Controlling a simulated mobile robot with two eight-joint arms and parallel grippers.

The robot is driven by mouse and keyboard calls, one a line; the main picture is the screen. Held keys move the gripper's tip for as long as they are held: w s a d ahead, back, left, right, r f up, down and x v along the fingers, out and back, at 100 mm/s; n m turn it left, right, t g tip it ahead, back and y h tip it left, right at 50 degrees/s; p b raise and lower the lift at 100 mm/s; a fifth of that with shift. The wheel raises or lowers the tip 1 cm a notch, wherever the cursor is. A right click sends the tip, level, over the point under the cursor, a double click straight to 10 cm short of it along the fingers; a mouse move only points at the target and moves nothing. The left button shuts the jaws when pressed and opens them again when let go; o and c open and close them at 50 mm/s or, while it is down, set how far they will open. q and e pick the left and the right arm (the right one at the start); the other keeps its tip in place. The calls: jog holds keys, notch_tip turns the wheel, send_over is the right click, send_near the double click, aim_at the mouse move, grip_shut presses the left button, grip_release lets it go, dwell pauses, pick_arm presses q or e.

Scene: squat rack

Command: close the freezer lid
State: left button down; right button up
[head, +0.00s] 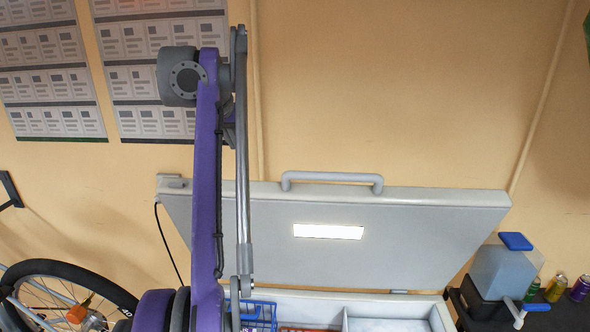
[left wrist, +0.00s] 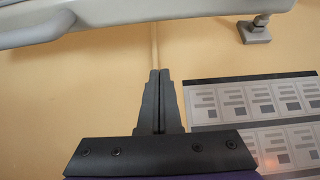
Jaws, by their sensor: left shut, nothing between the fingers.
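The freezer lid (head: 400,230) stands raised in the head view, leaning back towards the wall, with a bright light panel on its inner face. A grey handle (head: 332,177) is on its top edge. The freezer body (head: 440,318) is open below. In the left wrist view the lid edge (left wrist: 190,14) crosses the top, with part of a curved grey bar at upper left. My left gripper (left wrist: 160,72) is shut and empty, its tips a little apart from the lid edge in the picture. In the head view I see my left arm but cannot make out its gripper. My right gripper is not in view.
A blue basket (head: 258,314) sits inside the freezer. A bicycle wheel (head: 60,292) is at lower left. A water container (head: 502,270) and several cans stand on a dark surface at right. Posters (head: 50,70) hang on the wall; they also show in the left wrist view (left wrist: 255,120).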

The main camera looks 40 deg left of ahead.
aim_at(238, 179)
pick_arm(q)
jog(key=shift+w+a+f, duration=0.15)
jog(key=shift+w+f, duration=0.1)
jog(key=shift+f, duration=0.25)
jog(key=shift+w+a+f+b, duration=0.15)
jog(key=shift+a+f+b, duration=0.15)
jog(key=shift+f, duration=0.35)
jog(key=shift+w+a+f+b, duration=0.15)
jog(key=shift+f+b, duration=0.25)
jog(key=shift+f, duration=0.2)
jog(key=f+b, duration=0.1)
jog(key=f, duration=0.1)
jog(key=f+b, duration=0.1)
jog(key=f, duration=0.2)
jog(key=shift+w+a, duration=0.15)
jog(key=shift+w, duration=0.05)
jog(key=shift+s+d+f, duration=0.1)
jog(key=shift+s+d, duration=0.15)
jog(key=shift+s, duration=0.15)
jog(key=shift+w, duration=0.1)
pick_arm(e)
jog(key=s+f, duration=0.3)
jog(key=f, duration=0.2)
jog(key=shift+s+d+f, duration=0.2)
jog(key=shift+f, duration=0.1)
pick_arm(q)
jog(key=shift+f, duration=0.1)
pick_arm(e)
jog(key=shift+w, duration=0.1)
